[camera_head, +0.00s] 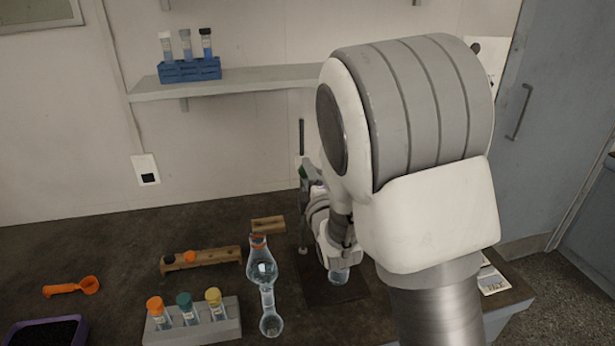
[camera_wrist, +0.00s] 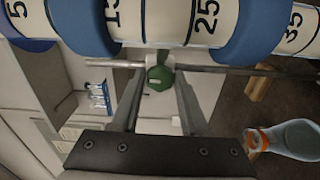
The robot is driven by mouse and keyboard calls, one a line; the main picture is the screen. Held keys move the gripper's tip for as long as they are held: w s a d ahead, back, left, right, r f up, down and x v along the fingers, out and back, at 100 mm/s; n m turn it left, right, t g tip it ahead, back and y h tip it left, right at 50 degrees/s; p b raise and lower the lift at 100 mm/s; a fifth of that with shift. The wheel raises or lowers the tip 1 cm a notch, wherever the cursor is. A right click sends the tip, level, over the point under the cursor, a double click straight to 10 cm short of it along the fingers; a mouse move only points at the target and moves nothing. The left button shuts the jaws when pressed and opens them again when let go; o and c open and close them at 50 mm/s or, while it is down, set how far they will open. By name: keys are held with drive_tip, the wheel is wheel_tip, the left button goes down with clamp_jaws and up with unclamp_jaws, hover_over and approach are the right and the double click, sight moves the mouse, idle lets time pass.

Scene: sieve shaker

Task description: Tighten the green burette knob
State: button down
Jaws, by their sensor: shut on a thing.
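The green burette knob (camera_wrist: 160,78) shows in the wrist view at the near side of a metal rod. The burette (camera_wrist: 170,20), a white tube with large black numbers and blue bands, lies across the top of that view. My gripper (camera_wrist: 158,84) has one finger on each side of the knob and is shut on it. The exact contact is hard to see. In the head view my arm hides most of the burette stand and the knob.
A glass flask with an orange neck (camera_head: 262,268) stands left of my arm. A grey rack (camera_head: 222,328) holds capped vials beside it. A wooden rack (camera_head: 215,256) and an orange scoop (camera_head: 72,287) lie farther left. A blue tube rack (camera_head: 190,70) sits on the wall shelf (camera_head: 240,83).

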drive_tip(key=shift+m+b, duration=2.8)
drive_tip(key=shift+b, duration=1.05)
drive_tip(key=shift+c, duration=2.2)
unclamp_jaws()
